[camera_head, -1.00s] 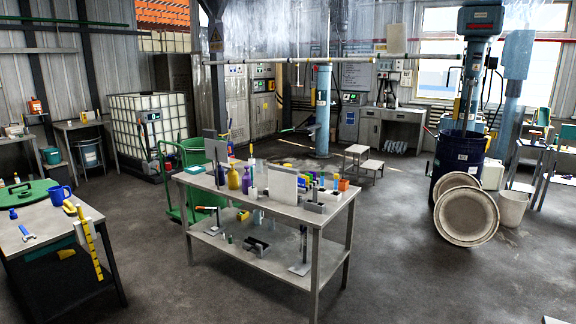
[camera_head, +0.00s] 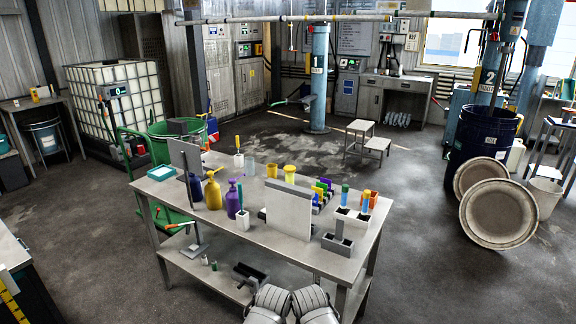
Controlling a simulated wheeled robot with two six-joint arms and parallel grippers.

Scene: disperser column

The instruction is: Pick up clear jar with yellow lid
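A jar with a yellow lid (camera_head: 290,172) stands on the metal table (camera_head: 175,205), behind an upright white panel (camera_head: 289,212). Its lid and upper part show above the panel; its lower part is hidden. At the bottom edge are two grey ridged parts of mine side by side, which look like my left gripper (camera_head: 268,304) and my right gripper (camera_head: 315,304). They are in front of the table's near side, well apart from the jar. Their fingertips cannot be made out, and nothing is seen held.
A yellow cup (camera_head: 272,170) stands just left of the jar. A grey caddy (camera_head: 338,238) and coloured items are to the right. Open floor lies right of the table.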

